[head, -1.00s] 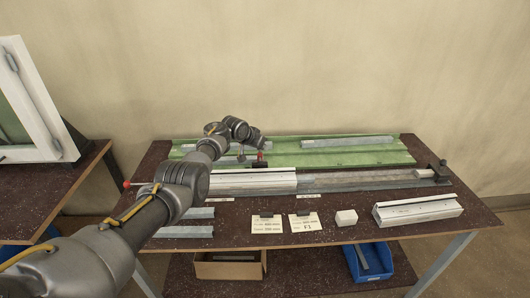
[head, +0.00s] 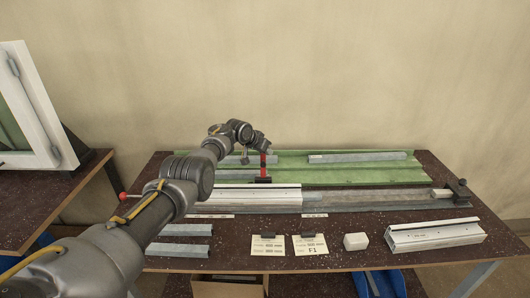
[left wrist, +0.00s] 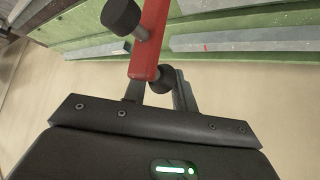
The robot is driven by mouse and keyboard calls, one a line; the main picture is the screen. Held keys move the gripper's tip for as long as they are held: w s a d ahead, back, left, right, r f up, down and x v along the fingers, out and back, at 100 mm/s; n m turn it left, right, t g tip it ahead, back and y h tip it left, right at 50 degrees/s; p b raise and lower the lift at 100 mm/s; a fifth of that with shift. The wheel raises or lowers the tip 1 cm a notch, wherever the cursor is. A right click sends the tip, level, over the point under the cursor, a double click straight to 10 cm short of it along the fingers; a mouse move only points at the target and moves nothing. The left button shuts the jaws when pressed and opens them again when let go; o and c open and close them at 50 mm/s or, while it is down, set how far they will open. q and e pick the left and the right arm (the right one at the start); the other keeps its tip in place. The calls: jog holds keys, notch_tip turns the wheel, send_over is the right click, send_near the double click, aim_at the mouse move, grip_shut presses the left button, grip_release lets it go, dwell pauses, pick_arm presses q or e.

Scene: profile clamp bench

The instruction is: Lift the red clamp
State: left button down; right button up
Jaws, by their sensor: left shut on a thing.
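The red clamp (head: 263,166) is upright behind the white profile in the head view, with a dark foot at its lower end. My left gripper (head: 264,147) is at its upper end and shut on it. In the left wrist view, the clamp's red bar (left wrist: 150,42) runs up out of frame, with a black round knob (left wrist: 120,16) beside it. The fingers of my left gripper (left wrist: 158,90) are at its near end, around a dark round part. I cannot tell whether the foot is clear of the bench. My right gripper is not in view.
The dark bench (head: 200,262) carries a long white profile (head: 250,199) in a rail, and a green tray (head: 370,175) with grey bars behind. Cards, a white block (head: 355,241) and a short white profile (head: 435,235) lie in front. A window frame (head: 40,110) stands left.

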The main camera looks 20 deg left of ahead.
pick_arm(q)
jog(key=shift+a+f, duration=0.1)
jog(key=shift+f, duration=0.5)
jog(key=shift+a+f, duration=0.1)
jog(key=c, duration=1.5)
grip_release()
jog(key=o, duration=0.3)
jog(key=shift+s+a, duration=0.1)
jog(key=shift+a, duration=0.1)
jog(key=shift+w+d, duration=0.15)
jog(key=shift+w, duration=0.05)
